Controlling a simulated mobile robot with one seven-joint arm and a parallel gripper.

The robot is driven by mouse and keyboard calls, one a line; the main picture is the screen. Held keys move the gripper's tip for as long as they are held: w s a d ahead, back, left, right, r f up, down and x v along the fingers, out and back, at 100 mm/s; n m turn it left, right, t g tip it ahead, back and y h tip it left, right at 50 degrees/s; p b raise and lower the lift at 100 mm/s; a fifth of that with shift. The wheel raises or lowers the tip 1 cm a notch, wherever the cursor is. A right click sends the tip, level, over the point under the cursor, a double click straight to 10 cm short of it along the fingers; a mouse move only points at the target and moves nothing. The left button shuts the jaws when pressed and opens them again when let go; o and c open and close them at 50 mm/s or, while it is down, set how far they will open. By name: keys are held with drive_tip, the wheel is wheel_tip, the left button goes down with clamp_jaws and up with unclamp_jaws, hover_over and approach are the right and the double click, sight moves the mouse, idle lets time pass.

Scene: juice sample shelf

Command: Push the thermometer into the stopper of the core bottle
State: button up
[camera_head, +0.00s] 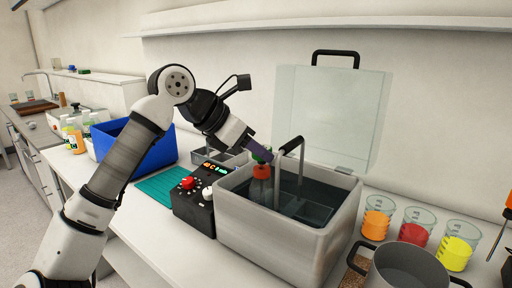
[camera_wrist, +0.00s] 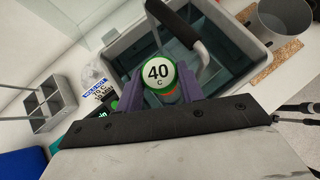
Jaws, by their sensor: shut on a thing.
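The thermometer (camera_wrist: 158,73) has a round white head with a green rim, marked "40 C". Its green head also shows in the head view (camera_head: 262,153). My gripper (camera_wrist: 160,84), with purple fingers, is shut on it; the gripper also shows in the head view (camera_head: 260,151). The orange-red stopper (camera_head: 262,171) is right below the thermometer head. It tops the clear core bottle (camera_head: 260,190), which stands upright in the left part of the grey water bath (camera_head: 290,240). The stem is hidden, so I cannot tell how deep it sits.
A bent metal bar with a black grip (camera_head: 292,146) rises close right of the bottle. The bath's clear lid (camera_head: 330,115) stands open behind. A control box (camera_head: 195,205) is at left, a blue bin (camera_head: 150,150) farther left. Beakers (camera_head: 415,228) and a pot (camera_head: 405,270) stand right.

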drive_tip(key=shift+f+b, duration=0.35)
drive_tip(key=shift+f, duration=0.05)
idle(0.4)
drive_tip(key=o, duration=1.2)
